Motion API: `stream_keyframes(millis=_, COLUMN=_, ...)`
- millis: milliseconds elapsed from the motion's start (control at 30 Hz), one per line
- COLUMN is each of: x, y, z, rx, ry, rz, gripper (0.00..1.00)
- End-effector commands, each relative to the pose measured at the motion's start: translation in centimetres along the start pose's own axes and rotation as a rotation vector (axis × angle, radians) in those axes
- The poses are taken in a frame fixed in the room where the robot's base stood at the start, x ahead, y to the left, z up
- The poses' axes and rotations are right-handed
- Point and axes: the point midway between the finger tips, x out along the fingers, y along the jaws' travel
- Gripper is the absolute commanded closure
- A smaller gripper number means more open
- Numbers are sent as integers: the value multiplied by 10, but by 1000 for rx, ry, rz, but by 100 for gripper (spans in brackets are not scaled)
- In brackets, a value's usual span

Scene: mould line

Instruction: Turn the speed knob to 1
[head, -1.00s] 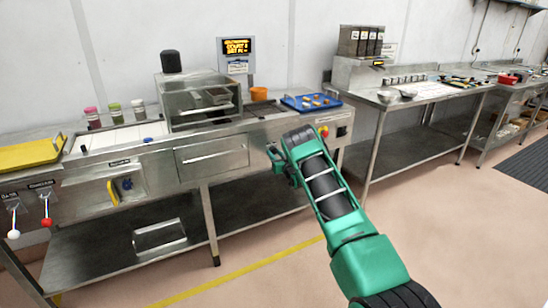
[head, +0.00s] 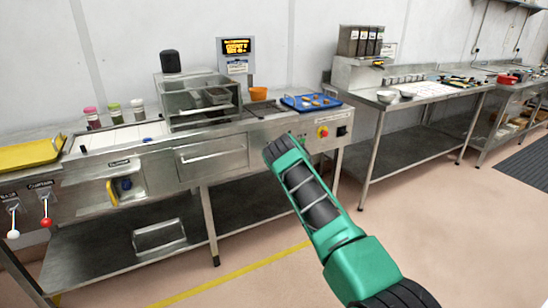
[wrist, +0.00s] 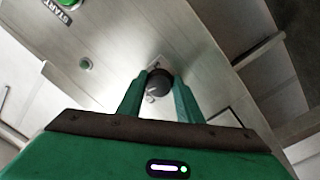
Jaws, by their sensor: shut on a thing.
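The speed knob (wrist: 158,86) is a dark round knob on the steel front panel in the wrist view. My gripper (wrist: 160,80) has its two green fingers on either side of it and is shut on it. The knob has a light mark on its face, but I cannot read its setting or any numbers around it. In the head view my green wrist hides both the knob and the fingers in front of the machine's right part.
A green button (wrist: 68,4) with a START label and a small green lamp (wrist: 86,63) are on the panel. A red-and-yellow stop button (head: 322,132) is right of my wrist. The floor in front is clear.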

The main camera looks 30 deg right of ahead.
Motion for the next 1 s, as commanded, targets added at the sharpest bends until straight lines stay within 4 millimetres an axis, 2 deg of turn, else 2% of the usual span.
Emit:
stream_keyframes(millis=400, x=0, y=-2, z=1, rx=-251, ry=14, rz=-3, gripper=90)
stream_keyframes(millis=1000, x=0, y=-2, z=1, rx=-312, ry=17, rz=-4, gripper=90)
